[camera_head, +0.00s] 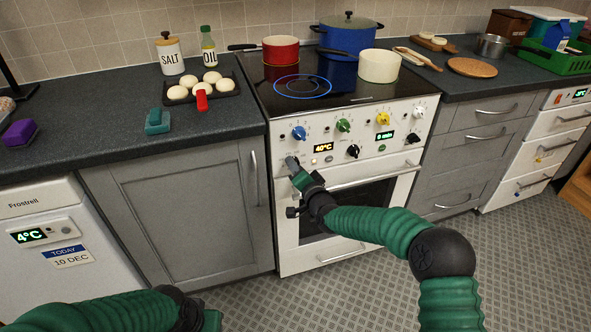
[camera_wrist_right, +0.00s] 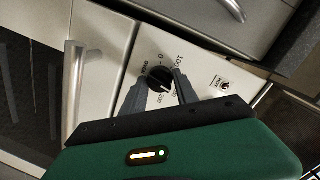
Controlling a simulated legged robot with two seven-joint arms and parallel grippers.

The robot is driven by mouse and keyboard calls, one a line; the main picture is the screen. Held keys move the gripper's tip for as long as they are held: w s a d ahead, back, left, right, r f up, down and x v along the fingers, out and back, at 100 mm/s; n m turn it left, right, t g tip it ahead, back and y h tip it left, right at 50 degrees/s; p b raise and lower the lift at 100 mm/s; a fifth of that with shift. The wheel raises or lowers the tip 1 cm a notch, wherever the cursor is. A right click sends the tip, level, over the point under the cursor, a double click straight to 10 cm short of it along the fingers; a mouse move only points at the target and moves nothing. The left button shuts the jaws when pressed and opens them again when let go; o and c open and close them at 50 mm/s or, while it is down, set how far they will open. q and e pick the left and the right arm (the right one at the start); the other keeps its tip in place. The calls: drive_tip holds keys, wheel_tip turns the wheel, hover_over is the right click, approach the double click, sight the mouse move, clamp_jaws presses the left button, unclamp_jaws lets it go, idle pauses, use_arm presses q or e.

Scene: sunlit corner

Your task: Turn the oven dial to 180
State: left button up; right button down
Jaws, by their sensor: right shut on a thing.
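The white oven (camera_head: 390,170) stands in the middle of the head view. Its display (camera_head: 323,147) reads 40°C. My right gripper (camera_head: 293,163) is at the lower left of the control panel, over the oven dial. In the right wrist view the black oven dial (camera_wrist_right: 159,75) sits between the two fingers of the right gripper (camera_wrist_right: 161,84), which are shut on it. The numbers 0, 100 and part of 200 show around the dial. The exact pointer setting is hard to read. My left gripper (camera_head: 208,319) is low at the bottom edge; its fingers are not clear.
Blue (camera_head: 299,132), green (camera_head: 344,125), yellow (camera_head: 382,118) and white knobs sit above on the panel, with black knobs (camera_head: 353,151) beside the displays. The oven door handle (camera_head: 375,177) runs just below. Pots stand on the hob (camera_head: 330,92). The floor in front is clear.

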drive_tip(key=m, duration=0.2)
drive_tip(key=f+m+b, duration=0.1)
drive_tip(key=m, duration=0.1)
drive_tip(key=shift+s+y, duration=0.1)
drive_tip(key=shift+y, duration=0.2)
idle(0.3)
drive_tip(key=c, duration=1.3)
unclamp_jaws()
drive_tip(key=o, duration=0.4)
drive_tip(key=shift+d+r, duration=0.1)
drive_tip(key=shift+r, duration=0.1)
drive_tip(key=shift+c, duration=0.2)
drive_tip(key=shift+m, duration=0.3)
drive_tip(key=shift+r, duration=0.15)
